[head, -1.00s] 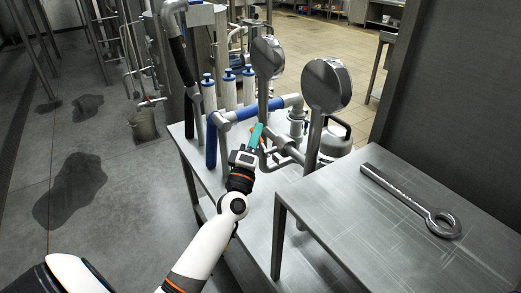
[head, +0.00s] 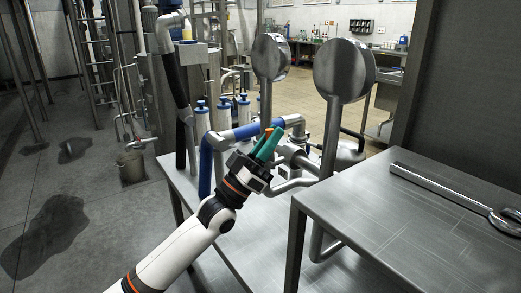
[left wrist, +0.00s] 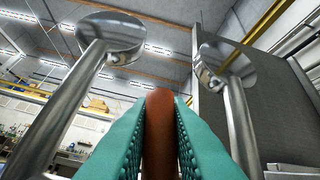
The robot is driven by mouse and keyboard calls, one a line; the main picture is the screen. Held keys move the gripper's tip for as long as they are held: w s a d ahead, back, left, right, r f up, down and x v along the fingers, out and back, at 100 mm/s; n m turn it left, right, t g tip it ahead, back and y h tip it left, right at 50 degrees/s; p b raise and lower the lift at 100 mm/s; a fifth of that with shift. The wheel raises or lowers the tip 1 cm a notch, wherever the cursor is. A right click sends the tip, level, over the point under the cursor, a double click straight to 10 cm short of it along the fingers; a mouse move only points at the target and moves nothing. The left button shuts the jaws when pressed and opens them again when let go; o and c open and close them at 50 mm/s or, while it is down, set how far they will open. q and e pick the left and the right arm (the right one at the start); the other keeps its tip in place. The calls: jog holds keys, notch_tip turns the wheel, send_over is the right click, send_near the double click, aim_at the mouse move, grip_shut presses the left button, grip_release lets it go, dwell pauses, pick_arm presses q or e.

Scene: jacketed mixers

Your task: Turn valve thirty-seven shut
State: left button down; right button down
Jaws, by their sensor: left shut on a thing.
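My left gripper (head: 269,142), with teal fingers, is at the pipework on the steel table, pointing up and to the right. It is shut on an orange-brown valve handle (left wrist: 160,135), which stands between the two fingers in the left wrist view. In the head view only a small orange part of the handle (head: 266,131) shows; the fingers hide the rest. The valve body is mostly hidden behind the gripper, and I can read no number on it. My right gripper is not in view.
Two round steel gauges (head: 344,70) (head: 270,57) stand on posts beyond the gripper.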

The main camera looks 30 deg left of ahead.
pick_arm(q)
jog(key=m+h, duration=0.1)
jog(key=m+g+h, duration=0.1)
jog(key=shift+s+d+f+m+b, duration=0.1)
jog(key=shift+d+f+m+b, duration=0.15)
jog(key=shift+m+b, duration=0.15)
jog(key=shift+d+r+m+g+h+b, duration=0.15)
jog(key=shift+m+g+h+b, duration=0.15)
jog(key=shift+m+g+h, duration=0.55)
jog(key=shift+m+h, duration=0.25)
jog(key=shift+h, duration=0.1)
jog(key=c, duration=1.4)
grip_release()
jog(key=shift+s+r, duration=0.1)
jog(key=shift+o, duration=0.2)
